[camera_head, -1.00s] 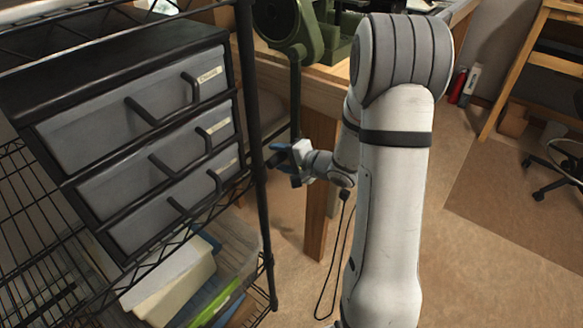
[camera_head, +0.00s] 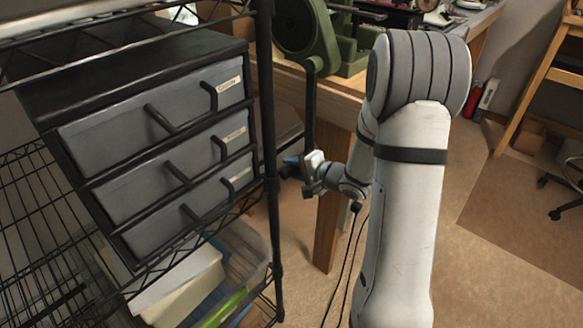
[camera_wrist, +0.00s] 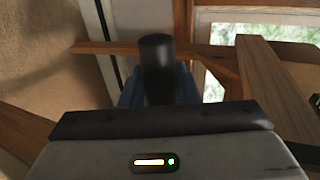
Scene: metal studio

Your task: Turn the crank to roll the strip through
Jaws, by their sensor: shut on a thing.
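The green rolling mill (camera_head: 348,62) stands on a wooden bench at the top of the head view. Its dark crank arm (camera_head: 311,105) hangs almost straight down from the round green hub, past the bench edge. My gripper (camera_head: 292,165) is at the crank's lower end. In the wrist view, the dark cylindrical crank handle (camera_wrist: 157,65) stands between the blue fingers, which are shut on it. The handle is mostly hidden in the head view. I cannot make out the strip.
A black wire shelf (camera_head: 266,130) with a grey drawer unit (camera_head: 150,150) stands close left of my gripper. The wooden bench leg (camera_head: 329,225) is just right of and below it. Open floor lies to the right, with a stool or chair base at the far edge.

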